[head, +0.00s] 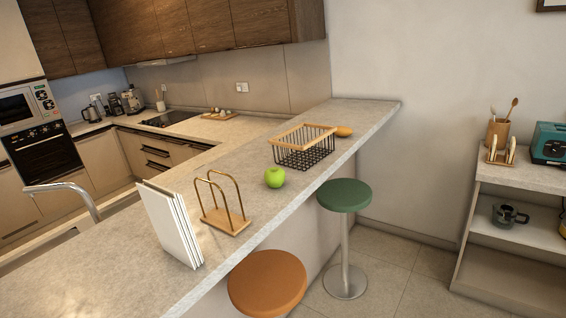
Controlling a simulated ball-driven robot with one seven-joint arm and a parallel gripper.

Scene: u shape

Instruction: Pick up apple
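A green apple (274,177) sits on the long grey counter (110,272), near its right edge. It lies between a wire basket with a wooden rim and a gold-coloured wire holder on a wooden base. Nothing covers the apple in this view. My gripper does not show in the head view.
The wire basket (304,157) stands just behind the apple, with a yellow-orange object beyond it. The wire holder (222,217) and white upright panels (172,227) stand nearer. An orange stool (267,283) and a green stool (344,196) stand beside the counter. A shelf unit (510,177) is at right.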

